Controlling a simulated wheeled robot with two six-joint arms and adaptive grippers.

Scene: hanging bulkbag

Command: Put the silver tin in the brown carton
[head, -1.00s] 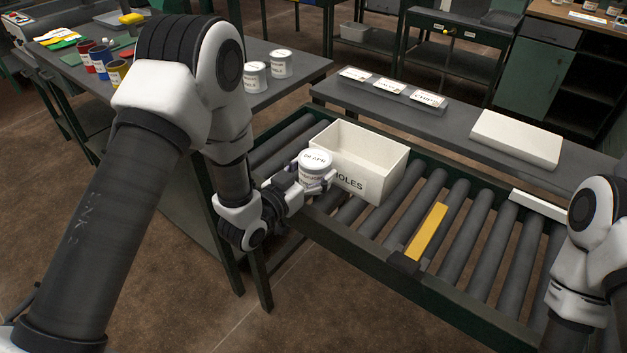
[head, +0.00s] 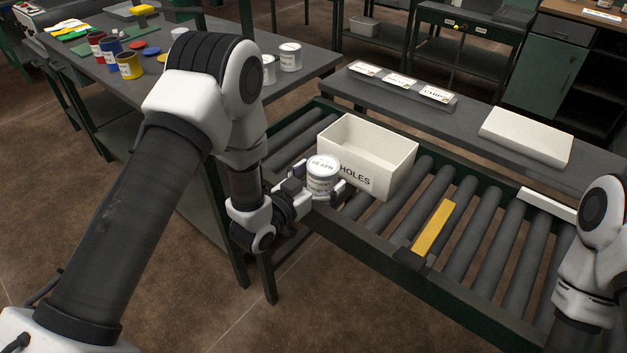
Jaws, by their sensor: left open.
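A silver tin (head: 323,182) with a pale lid and a label reading "CLEAR" is at the near left side of the roller conveyor, just in front of a carton. My left gripper (head: 325,190) is open, with its fingers on either side of the tin. I cannot tell whether the tin's base rests on the rollers. The only open carton (head: 392,180) looks cream-white rather than brown and is marked "HOLES"; it stands on the rollers behind and right of the tin. What I see of its inside looks empty. My right gripper is out of view.
A yellow bar (head: 433,230) lies across the rollers right of the carton. A grey bench (head: 465,118) behind holds labelled plates and a white slab (head: 526,137). The left table (head: 215,40) holds several paint tins and lids. The rollers (head: 490,240) at right are mostly clear.

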